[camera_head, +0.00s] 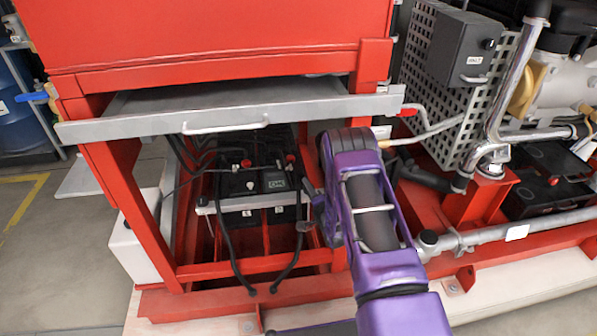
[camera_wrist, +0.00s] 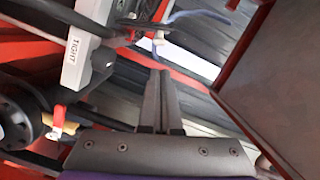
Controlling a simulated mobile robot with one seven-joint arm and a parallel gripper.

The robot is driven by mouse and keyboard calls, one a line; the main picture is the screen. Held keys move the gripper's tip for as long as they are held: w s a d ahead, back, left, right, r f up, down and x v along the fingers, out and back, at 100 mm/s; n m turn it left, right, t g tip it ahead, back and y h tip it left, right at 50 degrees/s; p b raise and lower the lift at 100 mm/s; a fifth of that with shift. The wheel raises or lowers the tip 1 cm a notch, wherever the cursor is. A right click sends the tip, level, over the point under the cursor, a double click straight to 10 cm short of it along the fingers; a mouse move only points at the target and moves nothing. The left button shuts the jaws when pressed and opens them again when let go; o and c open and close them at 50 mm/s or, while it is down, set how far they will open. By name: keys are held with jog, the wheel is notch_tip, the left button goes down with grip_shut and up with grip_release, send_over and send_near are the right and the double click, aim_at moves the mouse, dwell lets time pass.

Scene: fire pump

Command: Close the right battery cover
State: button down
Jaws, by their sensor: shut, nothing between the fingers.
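A grey metal cover (camera_head: 240,108) with a bar handle (camera_head: 225,127) is raised at the top of the red frame's bay, above a black battery (camera_head: 255,181). I take it as the right battery cover, though no label on it is readable. In the wrist view a dark flat panel (camera_wrist: 285,85) fills the right side; it may be this cover's underside. My gripper (camera_wrist: 161,100) is shut and empty, its fingers together, apart from the panel. In the head view my purple arm reaches into the bay below the cover and hides part of its right side.
The red frame (camera_head: 112,190) borders the bay. Black cables (camera_head: 222,232) hang in front of the battery. A pale bracket (camera_wrist: 78,55) with a lettered label is left of my fingers. Pipes (camera_head: 494,110) and a perforated guard (camera_head: 416,75) stand right. Floor at left is mostly clear.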

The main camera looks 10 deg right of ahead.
aim_at(289, 167)
jog(key=w+a+b, duration=0.1)
jog(key=w, duration=0.8)
jog(key=shift+a+f, duration=0.3)
jog(key=shift+a, duration=0.05)
jog(key=shift+a, duration=0.1)
jog(key=shift+a+n, duration=0.2)
jog(key=shift+n, duration=0.1)
